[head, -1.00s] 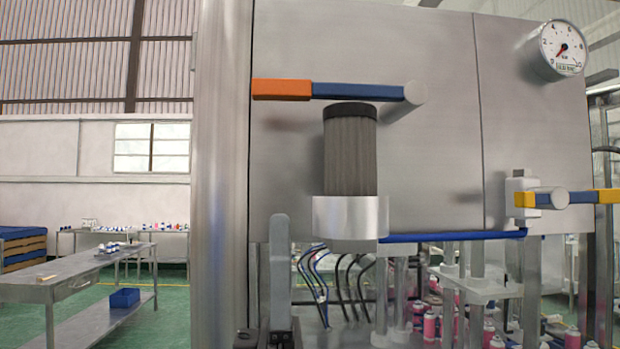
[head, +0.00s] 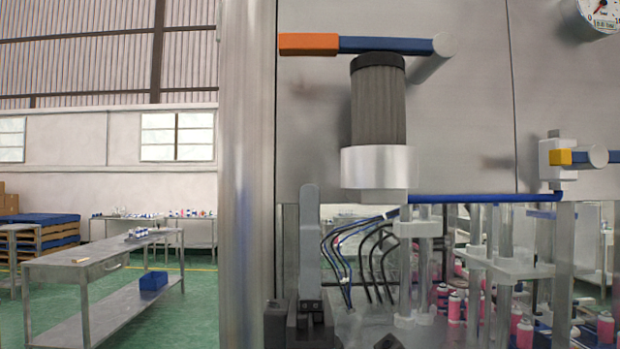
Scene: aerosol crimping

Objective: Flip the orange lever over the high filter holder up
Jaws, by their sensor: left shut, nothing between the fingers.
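The orange lever (head: 308,44) lies level above the high filter holder, its orange grip pointing left. Its blue bar (head: 385,45) runs right to a light grey pivot (head: 442,46). The high filter holder (head: 379,105) is a dark ribbed cylinder in a silver cup (head: 380,167), just under the bar. My left gripper (head: 309,192) points up in front of the panel's lower left edge, below the orange grip and left of the silver cup. Its grey fingers are together and empty, well apart from the lever. My right gripper does not show.
A round metal post (head: 247,180) stands close left of the panel. A second lever with a yellow part (head: 560,157) is on the right. A blue bar (head: 480,198) runs under the panel, with hoses (head: 375,260) and pink cans (head: 455,307) below. The space left of the filter is clear.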

